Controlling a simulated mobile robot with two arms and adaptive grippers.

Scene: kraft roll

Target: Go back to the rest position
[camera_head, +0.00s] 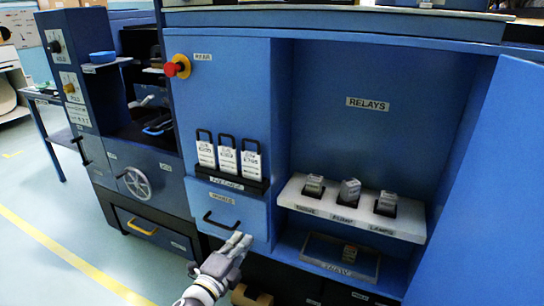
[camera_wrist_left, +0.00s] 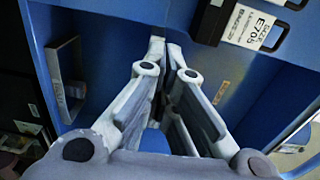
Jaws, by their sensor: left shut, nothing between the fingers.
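My left gripper (camera_head: 240,240) reaches up from the bottom of the head view, in front of the blue cabinet (camera_head: 219,70). It is just right of and below the black handle (camera_head: 221,221) of a small blue drawer. In the left wrist view the fingers (camera_wrist_left: 172,45) are together with nothing seen between them. My right gripper is in neither view.
A rack of white tags (camera_head: 227,160) hangs above the drawer. Right of it, an open relay compartment holds a white shelf (camera_head: 350,217) with several relays, and a tray (camera_head: 340,256) below. An open blue door (camera_head: 490,190) stands at right. Floor (camera_head: 50,225) is clear at left.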

